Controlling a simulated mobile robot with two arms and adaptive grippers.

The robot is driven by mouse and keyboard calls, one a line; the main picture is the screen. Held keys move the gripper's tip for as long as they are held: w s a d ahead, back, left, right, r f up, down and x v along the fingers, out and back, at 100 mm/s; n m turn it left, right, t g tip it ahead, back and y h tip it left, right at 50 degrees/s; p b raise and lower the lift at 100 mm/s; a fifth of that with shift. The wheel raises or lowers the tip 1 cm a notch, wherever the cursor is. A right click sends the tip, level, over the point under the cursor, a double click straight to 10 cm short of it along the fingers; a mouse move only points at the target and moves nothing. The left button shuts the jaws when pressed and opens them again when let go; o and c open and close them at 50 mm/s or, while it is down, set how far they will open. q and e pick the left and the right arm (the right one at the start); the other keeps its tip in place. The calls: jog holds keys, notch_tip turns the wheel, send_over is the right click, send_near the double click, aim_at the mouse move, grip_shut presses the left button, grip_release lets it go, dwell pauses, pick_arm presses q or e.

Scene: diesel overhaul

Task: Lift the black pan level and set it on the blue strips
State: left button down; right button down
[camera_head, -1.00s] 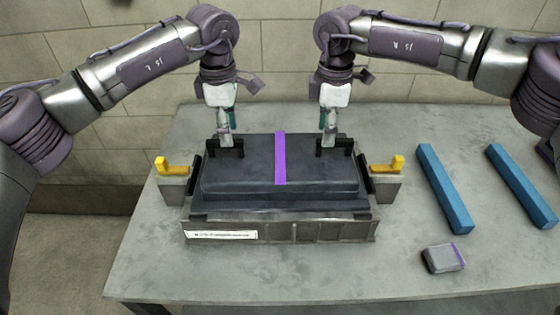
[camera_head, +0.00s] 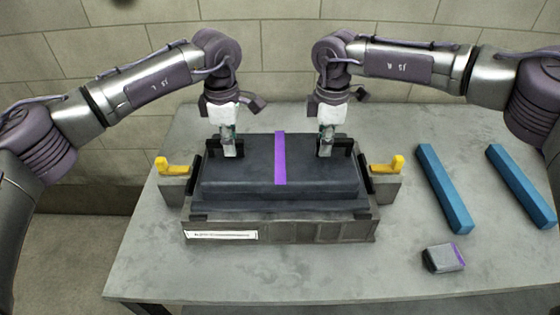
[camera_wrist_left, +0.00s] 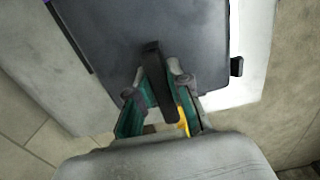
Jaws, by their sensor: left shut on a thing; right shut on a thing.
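The black pan (camera_head: 240,176) with a purple stripe across its middle sits level on a grey block-like base (camera_head: 310,231). It has a black handle near each end of its top. My left gripper (camera_head: 230,152) is shut on the pan's left handle; the left wrist view shows its fingers (camera_wrist_left: 160,100) on either side of the dark handle bar. My right gripper (camera_head: 325,152) is shut on the right handle. Two blue strips, one nearer (camera_head: 443,188) and one farther right (camera_head: 522,186), lie apart on the table to the right, with bare table between them.
Yellow clamp levers stand at the left (camera_head: 172,167) and right (camera_head: 385,167) of the base. A small grey block (camera_head: 443,258) with a purple stripe lies in front of the blue strips. The grey table (camera_head: 200,280) is clear at front. A tiled wall is behind.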

dwell(0.4)
